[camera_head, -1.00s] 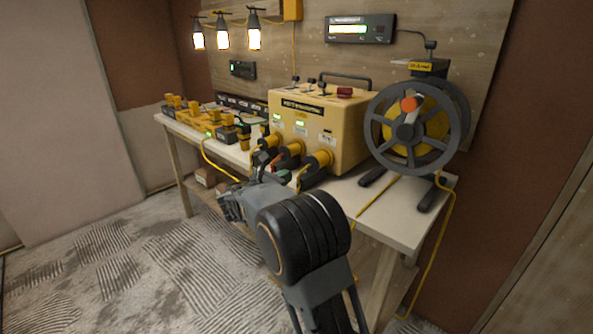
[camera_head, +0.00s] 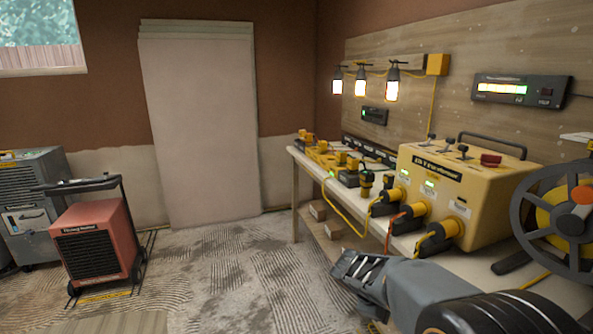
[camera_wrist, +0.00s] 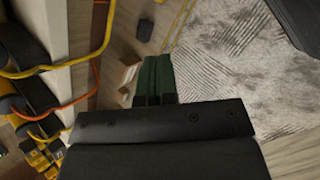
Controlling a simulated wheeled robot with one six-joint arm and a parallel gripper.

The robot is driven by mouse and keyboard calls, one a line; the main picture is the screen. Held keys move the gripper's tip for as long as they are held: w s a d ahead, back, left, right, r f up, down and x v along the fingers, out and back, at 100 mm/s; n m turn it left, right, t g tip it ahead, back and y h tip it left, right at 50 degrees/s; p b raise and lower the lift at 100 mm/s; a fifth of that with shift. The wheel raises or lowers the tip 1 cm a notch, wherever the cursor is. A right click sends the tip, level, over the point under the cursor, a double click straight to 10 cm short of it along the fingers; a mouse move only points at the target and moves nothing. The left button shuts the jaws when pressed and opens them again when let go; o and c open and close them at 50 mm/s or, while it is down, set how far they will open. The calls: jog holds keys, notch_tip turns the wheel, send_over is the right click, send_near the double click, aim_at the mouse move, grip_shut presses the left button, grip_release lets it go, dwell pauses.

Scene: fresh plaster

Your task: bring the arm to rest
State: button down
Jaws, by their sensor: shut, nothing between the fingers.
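My arm reaches in from the lower right of the head view. My gripper (camera_head: 352,274) hangs in front of the bench's front edge, pointing left. In the wrist view its two dark green fingers (camera_wrist: 155,80) lie together, with nothing between them. The floor and the space under the bench show beyond them. The gripper appears clear of the bench and its plugs.
The workbench (camera_head: 480,262) carries a yellow power box (camera_head: 468,195) with several plugs at its front, and a cable reel (camera_head: 567,215). Yellow and orange cables hang at its front edge. A red heater (camera_head: 95,242) and grey dehumidifier (camera_head: 33,205) stand left. The middle floor is clear.

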jog(key=s+a+r+m+t+y+p, duration=0.1)
jog(key=s+a+r+m+y+p, duration=0.1)
jog(key=r, duration=0.4)
jog(key=s+a+r+m+t+y+p, duration=0.1)
jog(key=s+a+r+m+y+p, duration=0.1)
jog(key=s+r+p, duration=0.4)
jog(key=s+a+r+m+y+p, duration=0.2)
jog(key=s+r+m+y+p, duration=0.2)
jog(key=s+r+m+p, duration=0.1)
jog(key=shift+s+a+r+m+t, duration=0.15)
jog(key=shift+a+r+m+t, duration=0.3)
jog(key=shift+r, duration=0.4)
